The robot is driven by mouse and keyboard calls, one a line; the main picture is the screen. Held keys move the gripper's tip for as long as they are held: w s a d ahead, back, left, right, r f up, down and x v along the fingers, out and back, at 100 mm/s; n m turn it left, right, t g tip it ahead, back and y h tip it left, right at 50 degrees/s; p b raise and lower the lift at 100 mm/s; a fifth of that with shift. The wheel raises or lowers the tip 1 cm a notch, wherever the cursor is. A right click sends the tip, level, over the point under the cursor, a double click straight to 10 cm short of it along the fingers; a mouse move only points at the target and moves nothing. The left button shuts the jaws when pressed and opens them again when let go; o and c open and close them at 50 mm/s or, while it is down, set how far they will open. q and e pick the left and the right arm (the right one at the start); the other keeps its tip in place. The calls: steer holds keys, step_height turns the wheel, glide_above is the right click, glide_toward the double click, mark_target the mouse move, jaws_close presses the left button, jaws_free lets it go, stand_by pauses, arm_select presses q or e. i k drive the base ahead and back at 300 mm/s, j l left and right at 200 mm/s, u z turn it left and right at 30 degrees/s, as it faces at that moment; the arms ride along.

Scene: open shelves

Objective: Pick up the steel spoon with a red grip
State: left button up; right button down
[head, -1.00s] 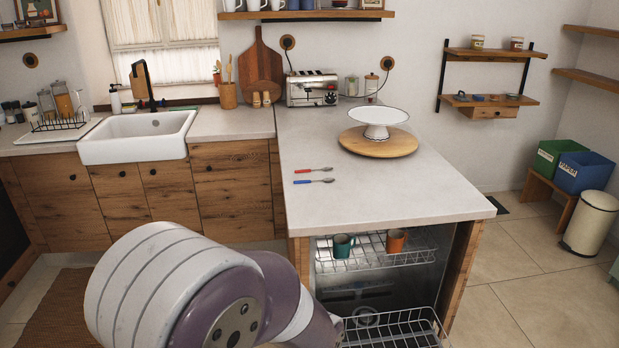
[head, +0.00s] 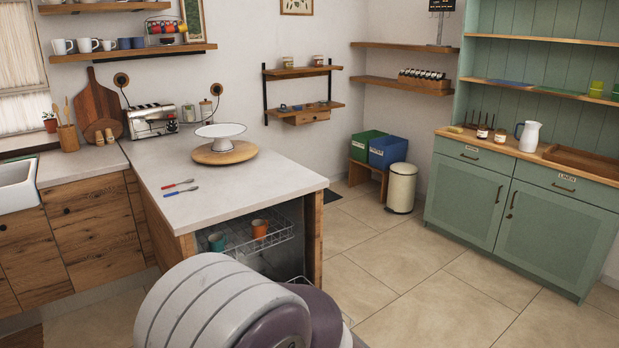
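The steel spoon with a red grip (head: 178,184) lies on the pale countertop (head: 235,200), near its left side. A similar spoon with a blue grip (head: 181,191) lies just in front of it, close and roughly parallel. Neither of my grippers is in view. Only a thick white and purple link of my arm shows at the bottom, apart from both spoons.
A white cake stand on a round wooden board (head: 241,153) stands behind and right of the spoons. An open dishwasher rack (head: 232,240) under the counter holds a teal cup (head: 216,241) and an orange cup (head: 260,228). Floor is free to the right, before a green cabinet (head: 470,205).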

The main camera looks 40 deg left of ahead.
mark_target(188, 181)
steer(key=j+z, duration=0.3)
steer(key=j, duration=0.4)
steer(key=j+z, duration=0.25)
steer(key=j, duration=0.4)
steer(key=j+z, duration=0.3)
steer(key=j, duration=0.4)
steer(key=k+j+z, duration=0.15)
steer(key=j+z, duration=0.15)
steer(key=j, duration=0.35)
